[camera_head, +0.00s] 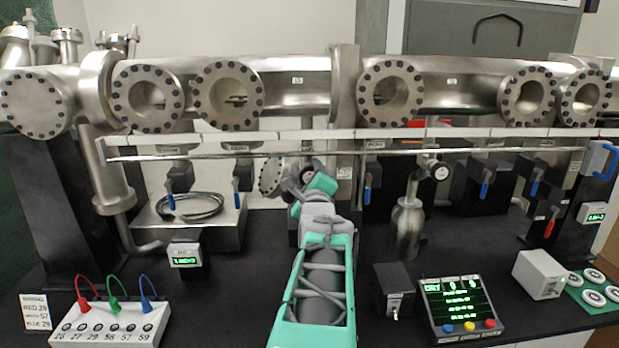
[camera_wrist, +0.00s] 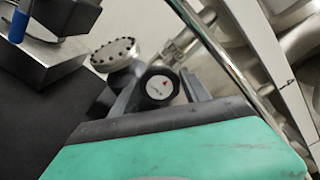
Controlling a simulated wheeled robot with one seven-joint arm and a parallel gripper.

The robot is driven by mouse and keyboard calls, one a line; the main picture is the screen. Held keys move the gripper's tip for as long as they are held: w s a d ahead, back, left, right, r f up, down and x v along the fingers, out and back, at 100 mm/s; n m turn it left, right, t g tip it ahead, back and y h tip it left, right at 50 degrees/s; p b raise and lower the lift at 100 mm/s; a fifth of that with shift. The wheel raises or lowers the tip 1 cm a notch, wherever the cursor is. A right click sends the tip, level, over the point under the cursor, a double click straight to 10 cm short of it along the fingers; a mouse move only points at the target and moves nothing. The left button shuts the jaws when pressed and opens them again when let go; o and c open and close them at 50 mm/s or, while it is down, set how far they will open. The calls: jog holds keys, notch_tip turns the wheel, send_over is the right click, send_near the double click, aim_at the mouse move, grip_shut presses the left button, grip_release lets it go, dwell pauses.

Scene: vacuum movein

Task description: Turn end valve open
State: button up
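The grey fingers are apart, one on each side of the knob. I cannot tell whether they touch it. Beside the knob is a bolted metal flange (camera_wrist: 115,54). In the head view, my gripper (camera_head: 309,175) is at the middle, below the long steel pipe (camera_head: 290,90), next to the bolted flange (camera_head: 271,177). The arm and gripper hide most of the knob there.
A horizontal metal rail (camera_head: 230,155) runs just above my gripper. Blue-handled valves (camera_head: 236,190) hang on both sides. A gauge with a metal bottle (camera_head: 407,220) stands to the right. A display panel (camera_head: 458,308) and a socket box (camera_head: 110,322) stand on the black bench.

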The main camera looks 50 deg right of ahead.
jog(key=c, duration=0.9)
jog(key=shift+c, duration=0.2)
